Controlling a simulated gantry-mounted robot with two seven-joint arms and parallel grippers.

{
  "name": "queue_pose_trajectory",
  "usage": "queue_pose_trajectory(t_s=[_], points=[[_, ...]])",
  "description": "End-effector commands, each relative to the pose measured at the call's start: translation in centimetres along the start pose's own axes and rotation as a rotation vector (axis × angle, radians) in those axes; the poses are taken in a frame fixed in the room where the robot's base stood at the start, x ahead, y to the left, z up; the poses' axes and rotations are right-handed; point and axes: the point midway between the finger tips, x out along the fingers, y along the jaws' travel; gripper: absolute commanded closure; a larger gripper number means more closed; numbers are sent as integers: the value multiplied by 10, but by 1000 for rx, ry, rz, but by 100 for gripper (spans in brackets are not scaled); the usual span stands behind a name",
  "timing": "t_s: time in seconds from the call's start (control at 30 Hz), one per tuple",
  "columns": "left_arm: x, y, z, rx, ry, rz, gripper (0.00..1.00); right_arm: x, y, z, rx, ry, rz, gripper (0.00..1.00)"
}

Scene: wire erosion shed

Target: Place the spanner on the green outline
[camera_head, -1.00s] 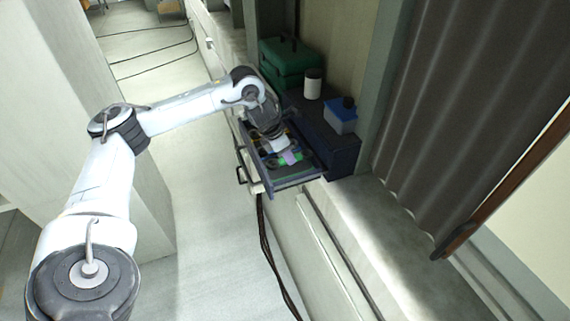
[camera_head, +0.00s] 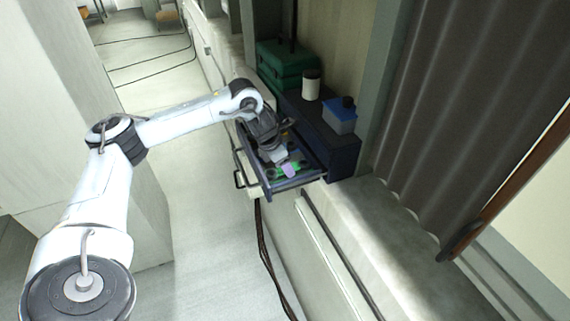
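My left arm reaches in from the left, and my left gripper (camera_head: 287,168) is low over or inside the open drawer (camera_head: 293,186) of a dark cabinet. A small purple piece shows at the gripper's tip; I cannot tell what it is. Bright green (camera_head: 277,173) shows in the drawer beside the fingertips and may be part of the green outline. I cannot make out the spanner; the gripper and wrist hide much of the drawer. The view is too small to show whether the fingers are open or shut. My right gripper is not in view.
A grey corrugated curtain (camera_head: 465,110) hangs to the right. Dark cables (camera_head: 262,245) hang below the drawer.

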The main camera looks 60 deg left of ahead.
Motion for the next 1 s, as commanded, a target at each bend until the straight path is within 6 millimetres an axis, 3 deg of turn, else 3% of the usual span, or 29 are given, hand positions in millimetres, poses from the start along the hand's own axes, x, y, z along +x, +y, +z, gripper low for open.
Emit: queue_pose_trajectory(t_s=[0.23,0.43,0.63,0.8,1.0], points=[[-2,0,1,0,0,0,47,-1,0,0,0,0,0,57],[-15,0,1,0,-3,1,47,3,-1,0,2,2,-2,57],[-49,0,2,0,-5,1,47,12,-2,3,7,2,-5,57],[-88,0,4,1,-1,2,47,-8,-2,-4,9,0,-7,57],[-113,0,2,0,1,1,47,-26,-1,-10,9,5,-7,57]])
